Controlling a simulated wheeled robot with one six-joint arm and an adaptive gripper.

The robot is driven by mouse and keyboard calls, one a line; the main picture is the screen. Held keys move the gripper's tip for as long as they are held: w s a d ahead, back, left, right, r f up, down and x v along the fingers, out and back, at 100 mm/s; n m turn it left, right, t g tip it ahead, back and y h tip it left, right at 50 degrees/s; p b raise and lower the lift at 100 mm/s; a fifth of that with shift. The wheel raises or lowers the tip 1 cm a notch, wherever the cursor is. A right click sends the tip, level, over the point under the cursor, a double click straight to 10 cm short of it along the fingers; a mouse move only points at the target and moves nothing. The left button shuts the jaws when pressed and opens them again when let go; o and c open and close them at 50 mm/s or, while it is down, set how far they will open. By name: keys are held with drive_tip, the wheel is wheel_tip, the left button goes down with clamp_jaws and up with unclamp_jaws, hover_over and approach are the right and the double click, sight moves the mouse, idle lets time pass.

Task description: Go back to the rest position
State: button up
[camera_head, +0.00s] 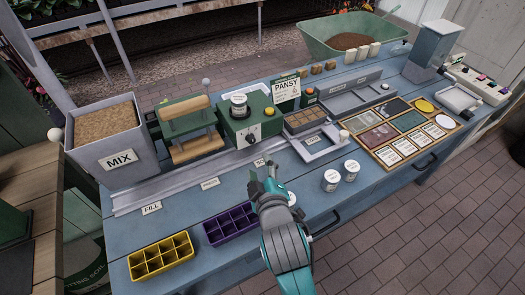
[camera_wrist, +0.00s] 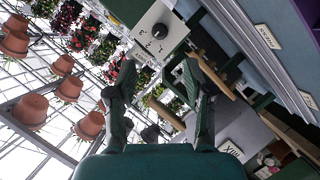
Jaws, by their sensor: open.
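My teal and grey gripper (camera_head: 262,180) is over the front middle of the blue bench (camera_head: 120,239), just right of the purple seed tray (camera_head: 230,223). It also shows in the wrist view (camera_wrist: 160,80), with its two dark fingers apart and nothing between them. In the wrist view the fingers point toward the green machine's dial box (camera_wrist: 158,32), with hanging flowers and pots behind.
A yellow tray (camera_head: 161,257) lies at the front left. The MIX bin (camera_head: 107,138), green dial machine (camera_head: 248,122) and PANSY sign (camera_head: 286,87) stand along the back. Two white jars (camera_head: 331,180) are right of my gripper. A card board (camera_head: 401,132) lies further right.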

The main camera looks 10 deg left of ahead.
drive_tip(key=s+d+f, duration=0.2)
drive_tip(key=s+d+f+m, duration=0.1)
drive_tip(key=s+d+f, duration=0.1)
drive_tip(key=d+f, duration=0.1)
drive_tip(key=s+d+f+m, duration=0.1)
drive_tip(key=s+d+f, duration=0.2)
drive_tip(key=shift+d+h, duration=0.2)
drive_tip(key=shift+h, duration=0.2)
drive_tip(key=s+d+f+m+h, duration=0.1)
drive_tip(key=s+d+f+m, duration=0.1)
drive_tip(key=s+d, duration=0.35)
drive_tip(key=s+d+f+m, duration=0.1)
drive_tip(key=s+d+m, duration=0.2)
drive_tip(key=s, duration=0.6)
drive_tip(key=s+d+f+m+h, duration=0.1)
drive_tip(key=s+d+f+m, duration=0.1)
drive_tip(key=s+d, duration=0.35)
drive_tip(key=s+d+r+m+h, duration=0.1)
drive_tip(key=s+r+m, duration=0.3)
drive_tip(key=s, duration=0.7)
drive_tip(key=shift+s+r+t+h, duration=0.15)
drive_tip(key=shift+s+t+h, duration=0.05)
drive_tip(key=shift+t+h, duration=0.2)
